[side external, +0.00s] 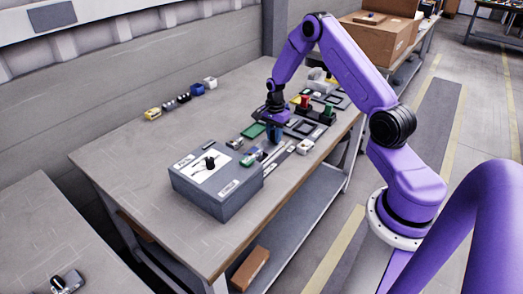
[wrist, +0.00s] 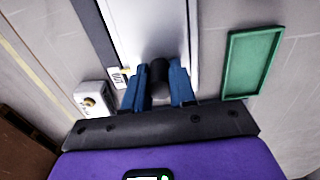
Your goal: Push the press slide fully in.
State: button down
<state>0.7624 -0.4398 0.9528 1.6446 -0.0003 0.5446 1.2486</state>
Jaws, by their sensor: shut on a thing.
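The press slide shows in the wrist view as a pale silver plate (wrist: 145,25) with an upright black knob (wrist: 159,74) at its near end. My gripper (wrist: 160,88) has its blue fingers on both sides of this knob and is shut on it. In the side view my gripper (side external: 274,137) points down at the far end of a narrow silver strip (side external: 272,156), which looks like the slide's track. The fingers hide the knob there. I cannot tell how far in the slide is.
A green tray (wrist: 252,62) lies beside the slide. A small white box with a brass-coloured button (wrist: 92,99) stands on the other side. A grey box with a black knob (side external: 215,185) stands near the strip's front end. Red and green parts (side external: 304,102) stand behind. The table's left side is mostly clear.

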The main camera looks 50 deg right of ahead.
aim_at(249, 155)
jog(key=shift+a, duration=7.35)
jog(key=c, duration=0.8)
grip_release()
jog(key=shift+c, duration=0.2)
jog(key=shift+r, duration=3.45)
